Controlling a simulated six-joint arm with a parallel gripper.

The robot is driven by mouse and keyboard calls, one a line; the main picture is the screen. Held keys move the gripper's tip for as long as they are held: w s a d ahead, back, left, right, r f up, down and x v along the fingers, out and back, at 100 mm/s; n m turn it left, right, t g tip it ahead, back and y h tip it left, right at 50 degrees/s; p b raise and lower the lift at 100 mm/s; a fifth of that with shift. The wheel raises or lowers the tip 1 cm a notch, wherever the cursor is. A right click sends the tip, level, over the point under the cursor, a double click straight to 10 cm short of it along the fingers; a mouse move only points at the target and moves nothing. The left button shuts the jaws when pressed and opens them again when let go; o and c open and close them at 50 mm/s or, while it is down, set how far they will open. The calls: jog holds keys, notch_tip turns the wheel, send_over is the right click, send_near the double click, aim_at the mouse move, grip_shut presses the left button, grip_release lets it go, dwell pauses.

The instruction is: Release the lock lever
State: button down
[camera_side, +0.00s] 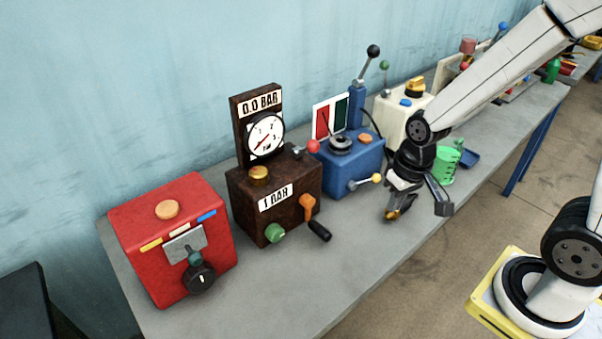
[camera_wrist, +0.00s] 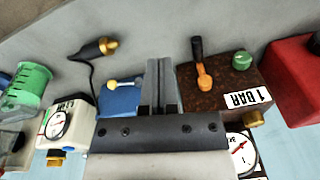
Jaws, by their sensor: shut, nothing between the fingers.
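My gripper (camera_side: 440,207) hangs over the bench to the right of the blue box (camera_side: 352,165), its fingers down and empty. In the wrist view the fingers (camera_wrist: 160,65) are together, between the blue box (camera_wrist: 120,100) and the brown box (camera_wrist: 205,100). A short lever with a yellow knob (camera_side: 376,178) sticks out of the blue box's front; it also shows in the wrist view (camera_wrist: 125,84). An orange lever with a black handle (camera_side: 318,230) is on the brown box's front. I cannot tell which is the lock lever. My gripper visibly holds neither.
A red box (camera_side: 172,240) stands at the left. A black-handled piece with a brass tip (camera_wrist: 95,48) lies on the bench on a cable. A green cup (camera_side: 445,165) and a cream box (camera_side: 400,115) stand further right. Bare bench lies before the boxes.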

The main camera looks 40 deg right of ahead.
jog(key=w+f+m+g+y, duration=0.15)
jog(key=w+m+y, duration=0.25)
jog(key=m+y, duration=0.5)
jog(key=w+f+m+g+y, duration=0.1)
jog(key=w+f+m+y, duration=0.35)
jog(key=m, duration=0.75)
jog(key=w+d+m+t+y, duration=0.4)
jog(key=d+m+t+y, duration=0.2)
jog(key=m+t+y, duration=0.1)
jog(key=shift+w+d, duration=0.35)
jog(key=shift+d, duration=0.05)
jog(key=shift+a+r+t, duration=0.1)
jog(key=shift+a+t, duration=0.05)
jog(key=shift+t, duration=0.1)
